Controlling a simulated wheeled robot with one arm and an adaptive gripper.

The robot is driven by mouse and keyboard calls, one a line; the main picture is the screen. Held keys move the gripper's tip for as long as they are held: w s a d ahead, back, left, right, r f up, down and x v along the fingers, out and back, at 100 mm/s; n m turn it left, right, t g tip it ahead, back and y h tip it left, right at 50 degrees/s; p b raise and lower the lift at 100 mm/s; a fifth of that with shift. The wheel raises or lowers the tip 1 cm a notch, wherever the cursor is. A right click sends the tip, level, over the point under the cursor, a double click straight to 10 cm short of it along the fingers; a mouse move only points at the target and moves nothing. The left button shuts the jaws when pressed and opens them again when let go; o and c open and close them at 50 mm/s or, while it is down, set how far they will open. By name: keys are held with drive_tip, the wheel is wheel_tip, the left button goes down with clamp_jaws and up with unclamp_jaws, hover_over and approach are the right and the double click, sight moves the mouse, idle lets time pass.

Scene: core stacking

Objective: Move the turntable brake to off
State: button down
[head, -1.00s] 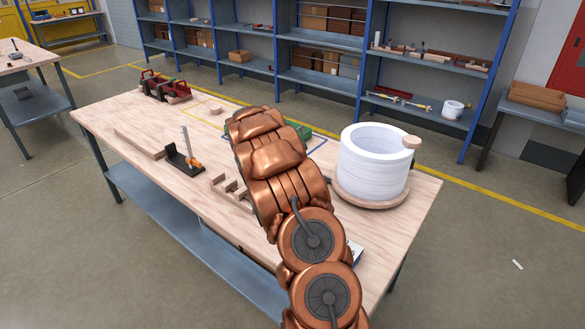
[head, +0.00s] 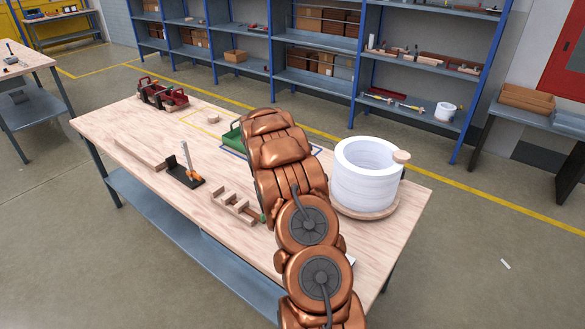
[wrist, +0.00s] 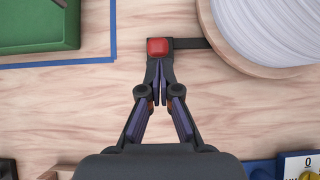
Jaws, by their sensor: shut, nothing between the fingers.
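The turntable is a round wooden disc (head: 362,211) at the right end of the bench, bearing a white ribbed ring (head: 364,186). In the wrist view the disc's edge (wrist: 226,62) shows at upper right. The brake is a dark bar with a red knob (wrist: 157,47) at its left end. The bar runs right to the disc's edge. My gripper (wrist: 158,64) is shut and empty, its fingertips just below the red knob; I cannot tell whether they touch it. In the head view my arm hides the knob and gripper.
A green tray (wrist: 42,22) lies left of the brake inside blue tape. A card marked 0 (wrist: 299,163) is at lower right. A wooden notched rack (head: 234,205), a black stand with an orange handle (head: 186,170) and red-handled items (head: 160,94) stand further left.

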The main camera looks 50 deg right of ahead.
drive_tip(key=shift+d+r+p, duration=0.35)
drive_tip(key=shift+d+p, duration=0.2)
drive_tip(key=shift+d, duration=0.15)
drive_tip(key=shift+d+r+p, duration=0.35)
drive_tip(key=shift+d+p, duration=0.2)
drive_tip(key=shift+d, duration=0.15)
drive_tip(key=shift+d+r, duration=0.15)
drive_tip(key=shift+d, duration=0.2)
drive_tip(key=shift+s, duration=0.15)
drive_tip(key=shift+d+p, duration=0.1)
drive_tip(key=shift+p, duration=0.2)
drive_tip(key=shift+d+r+p, duration=0.2)
drive_tip(key=shift+r+p, duration=0.4)
wheel_tip(320, 180, up, 9)
drive_tip(key=d+p, duration=0.1)
drive_tip(key=shift+w+d+f, duration=0.2)
drive_tip(key=shift+w+d, duration=0.05)
drive_tip(key=shift+w, duration=0.2)
